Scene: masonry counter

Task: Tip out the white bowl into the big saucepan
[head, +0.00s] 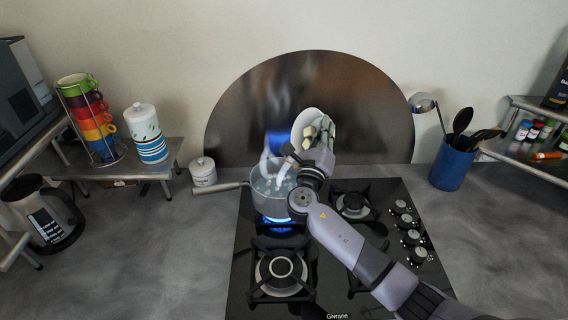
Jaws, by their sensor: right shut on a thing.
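The white bowl (306,121) is held tilted on its side above the big saucepan. Pale yellowish pieces (309,133) show at its opening. My right gripper (294,152) is shut on the bowl, with its fingers partly hidden by my wrist. The big saucepan (263,201) stands on the back left burner, with its handle pointing left and a blue flame under it. It holds what looks like bubbling liquid, and steam seems to rise from it. My arm hides the pan's right side. My left gripper is not in view.
The black hob (262,244) has a free front left burner (281,271) and knobs at the right. A small white lidded jar (203,171) stands just beyond the pan handle. A blue utensil pot (452,168) stands right of the hob. Shelves flank both sides.

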